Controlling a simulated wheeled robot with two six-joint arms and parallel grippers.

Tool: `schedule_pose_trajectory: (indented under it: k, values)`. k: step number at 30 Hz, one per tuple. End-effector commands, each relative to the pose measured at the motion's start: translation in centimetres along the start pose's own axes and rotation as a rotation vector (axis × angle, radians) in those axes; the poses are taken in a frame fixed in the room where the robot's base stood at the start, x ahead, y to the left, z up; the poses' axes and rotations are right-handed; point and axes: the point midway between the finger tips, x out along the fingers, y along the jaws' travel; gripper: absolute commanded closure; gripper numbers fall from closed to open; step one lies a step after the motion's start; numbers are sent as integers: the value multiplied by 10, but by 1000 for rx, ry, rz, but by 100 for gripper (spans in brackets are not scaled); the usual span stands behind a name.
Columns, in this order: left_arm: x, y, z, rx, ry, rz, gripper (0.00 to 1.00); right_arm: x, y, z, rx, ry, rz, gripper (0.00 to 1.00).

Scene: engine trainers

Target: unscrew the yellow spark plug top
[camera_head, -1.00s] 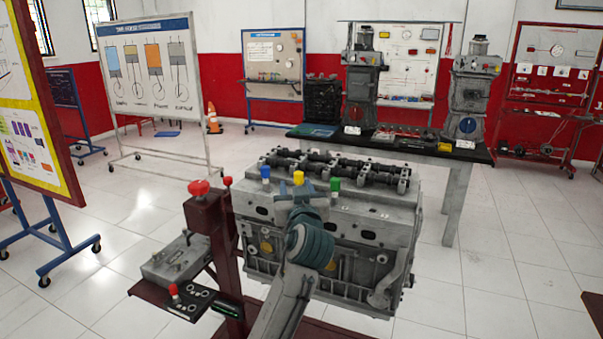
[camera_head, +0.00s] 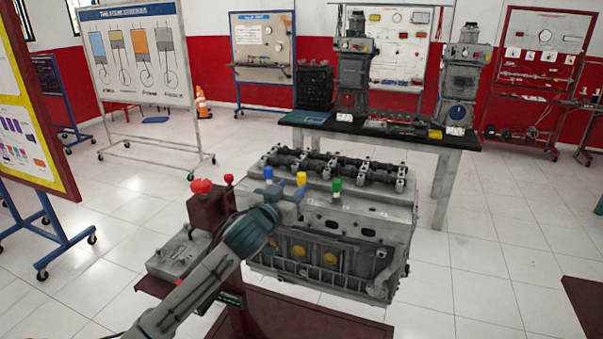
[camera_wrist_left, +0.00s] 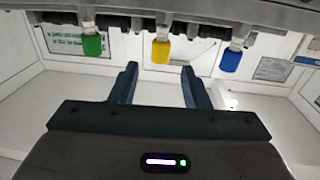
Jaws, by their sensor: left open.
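The yellow spark plug top (camera_head: 301,178) stands upright on the near upper edge of the grey engine block (camera_head: 345,215), between a blue top (camera_head: 268,173) and a green top (camera_head: 337,185). My left gripper (camera_head: 282,191) is open and empty, close to the yellow top on the near side. In the left wrist view, the yellow top (camera_wrist_left: 160,51) lines up with the gap between the two fingers (camera_wrist_left: 160,82), beyond their tips, and is not gripped. The green top (camera_wrist_left: 92,45) and blue top (camera_wrist_left: 231,60) lie outside the fingers. My right gripper is not in view.
A dark red stand with a red knob (camera_head: 201,186) and a grey box (camera_head: 180,256) is left of the block. A camshaft (camera_head: 330,165) runs along the block's top. A bench (camera_head: 385,133) with engine models stands behind.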

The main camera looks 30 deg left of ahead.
Motion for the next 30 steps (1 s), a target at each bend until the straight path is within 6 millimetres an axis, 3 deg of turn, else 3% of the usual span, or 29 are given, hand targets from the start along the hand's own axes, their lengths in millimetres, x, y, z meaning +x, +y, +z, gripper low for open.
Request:
schedule_pose_trajectory:
  k: [3,9,15,23,30]
  values:
    - [26,0,-5,-5,-1,-1,58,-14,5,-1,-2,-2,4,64]
    - [56,0,-3,-2,0,-1,58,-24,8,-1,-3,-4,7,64]
    - [68,0,-1,0,0,0,58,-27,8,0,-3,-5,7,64]
    - [69,0,0,1,0,0,58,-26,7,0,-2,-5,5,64]
    - [69,0,0,1,0,0,100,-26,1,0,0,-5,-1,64]
